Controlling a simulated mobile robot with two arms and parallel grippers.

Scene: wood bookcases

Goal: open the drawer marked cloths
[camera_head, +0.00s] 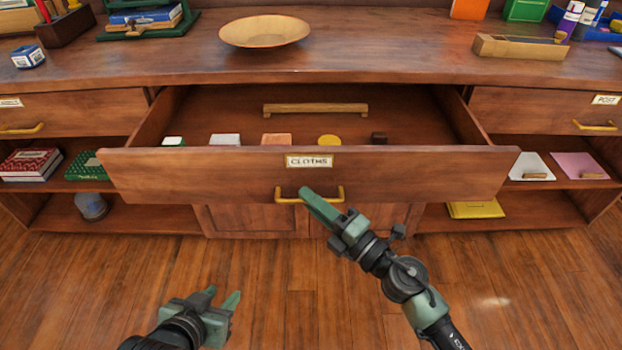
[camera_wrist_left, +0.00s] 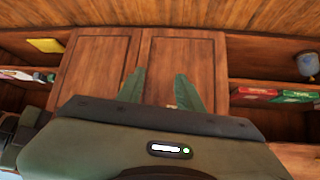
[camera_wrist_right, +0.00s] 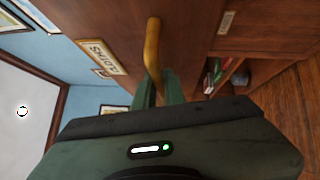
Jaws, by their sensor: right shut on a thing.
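The drawer marked cloths (camera_head: 400,165) stands pulled out in the middle of the bookcase. Its label (camera_head: 309,161) reads CLOTHS. Inside it lie several small items in a row, among them a yellow round one (camera_head: 329,140) and a dark block (camera_head: 379,138). My right gripper (camera_head: 312,199) is shut on the brass handle (camera_head: 340,190) on the drawer front; the handle also shows between the fingers in the right wrist view (camera_wrist_right: 152,50). My left gripper (camera_head: 222,298) is open and empty, low in front of the bookcase; in the left wrist view its fingers (camera_wrist_left: 157,88) are apart.
A wooden bowl (camera_head: 265,32) stands on the top above the drawer. Closed drawers flank it on the left (camera_head: 75,112) and right (camera_head: 545,111). Open shelves hold books (camera_head: 42,164) and a yellow folder (camera_head: 475,209). The wood floor (camera_head: 270,265) in front is clear.

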